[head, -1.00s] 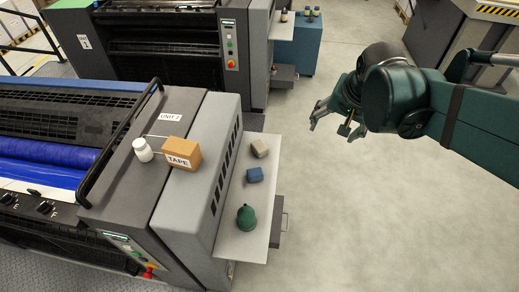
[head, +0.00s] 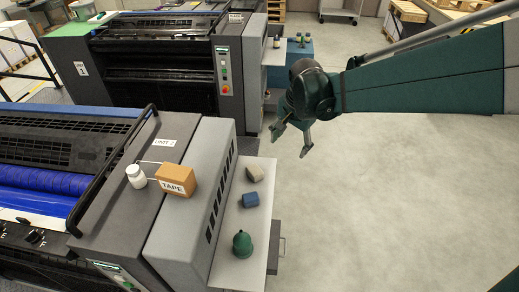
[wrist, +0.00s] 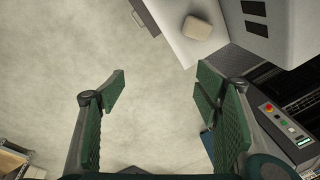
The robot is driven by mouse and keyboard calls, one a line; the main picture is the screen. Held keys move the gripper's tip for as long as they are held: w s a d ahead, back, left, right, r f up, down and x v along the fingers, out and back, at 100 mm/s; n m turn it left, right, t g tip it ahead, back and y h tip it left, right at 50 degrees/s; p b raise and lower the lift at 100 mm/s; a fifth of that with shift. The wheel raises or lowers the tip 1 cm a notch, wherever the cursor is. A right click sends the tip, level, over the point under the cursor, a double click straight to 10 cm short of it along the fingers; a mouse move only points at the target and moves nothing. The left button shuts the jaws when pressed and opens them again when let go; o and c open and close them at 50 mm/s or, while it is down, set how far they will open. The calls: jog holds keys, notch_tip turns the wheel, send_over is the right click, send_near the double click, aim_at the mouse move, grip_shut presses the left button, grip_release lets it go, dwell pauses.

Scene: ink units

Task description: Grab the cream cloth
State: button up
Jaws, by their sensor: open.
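The cream cloth (head: 255,173), a small folded beige block, lies at the far end of the pale side shelf (head: 228,268) beside the grey press unit. It also shows near the top of the wrist view (wrist: 197,28). My gripper (head: 289,147) is open and empty, above and beyond the cloth and slightly to its right in the head view. In the wrist view my gripper (wrist: 160,82) has its two fingers spread apart over bare floor, and the cloth lies beyond the right finger. Nothing hides the cloth.
A blue folded cloth (head: 250,199) and a green rounded object (head: 242,244) stand on the same shelf, nearer the front. A second press (head: 160,65) stands behind. Open floor lies right.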

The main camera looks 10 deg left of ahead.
jog(key=w+a+f+m+g, duration=0.1)
jog(key=w+a+f+m, duration=0.1)
jog(key=w+a+f, duration=0.35)
jog(key=m+g, duration=0.1)
send_over(256, 169)
jog(key=shift+h, duration=0.3)
notch_tip(256, 169, down, 11)
jog(key=shift+r+b, duration=0.2)
jog(key=shift+b, duration=0.1)
jog(key=shift+a+f, duration=0.1)
jog(key=shift+a, duration=0.05)
jog(key=shift+f, duration=1.3)
jog(key=shift+w+f+b, duration=0.1)
jog(key=shift+f+b, duration=0.65)
jog(key=shift+f, duration=1.85)
